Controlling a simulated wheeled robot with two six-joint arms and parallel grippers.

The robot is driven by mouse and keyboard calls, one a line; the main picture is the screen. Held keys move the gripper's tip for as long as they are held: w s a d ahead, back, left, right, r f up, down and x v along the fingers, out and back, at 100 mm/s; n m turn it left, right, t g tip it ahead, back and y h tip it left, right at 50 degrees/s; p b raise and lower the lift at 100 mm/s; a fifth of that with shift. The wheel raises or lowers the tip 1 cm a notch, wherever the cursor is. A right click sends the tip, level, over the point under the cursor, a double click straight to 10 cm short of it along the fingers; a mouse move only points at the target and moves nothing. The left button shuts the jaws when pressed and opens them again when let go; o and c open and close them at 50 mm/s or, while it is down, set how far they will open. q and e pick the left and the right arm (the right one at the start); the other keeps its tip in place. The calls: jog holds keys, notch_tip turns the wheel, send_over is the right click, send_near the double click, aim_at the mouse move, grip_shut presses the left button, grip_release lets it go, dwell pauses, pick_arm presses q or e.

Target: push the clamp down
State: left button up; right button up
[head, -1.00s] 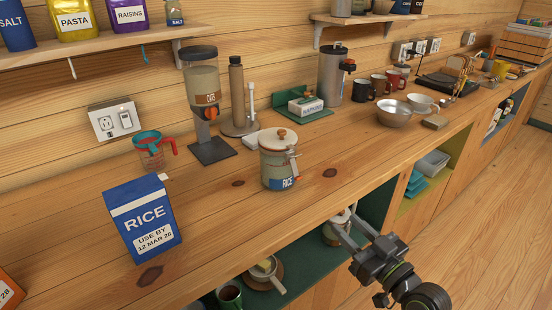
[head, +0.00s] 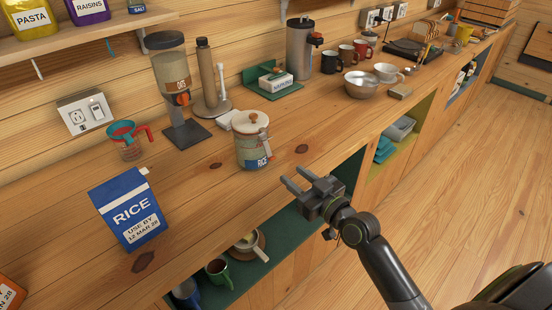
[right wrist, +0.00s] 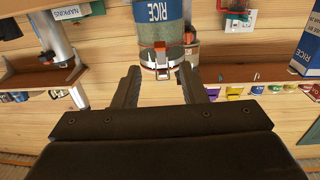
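The rice jar (head: 250,147), with a pale lid, a round wooden knob and a blue RICE label, stands upright on the counter in the head view. Its small clamp (head: 264,138) is on the side facing right; I cannot tell how far down it sits. My right gripper (head: 292,173) is open and empty, right of and in front of the jar, apart from it. In the right wrist view, which looks upside down, the jar (right wrist: 157,12) is beyond and between the open fingers, with orange-red and metal parts at its rim. My left gripper is not in view.
Open shelves (head: 290,225) lie below.

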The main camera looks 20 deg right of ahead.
aim_at(269, 150)
jog(key=p+x, duration=0.1)
jog(key=x, duration=0.7)
jog(key=shift+f, duration=0.1)
grip_shut()
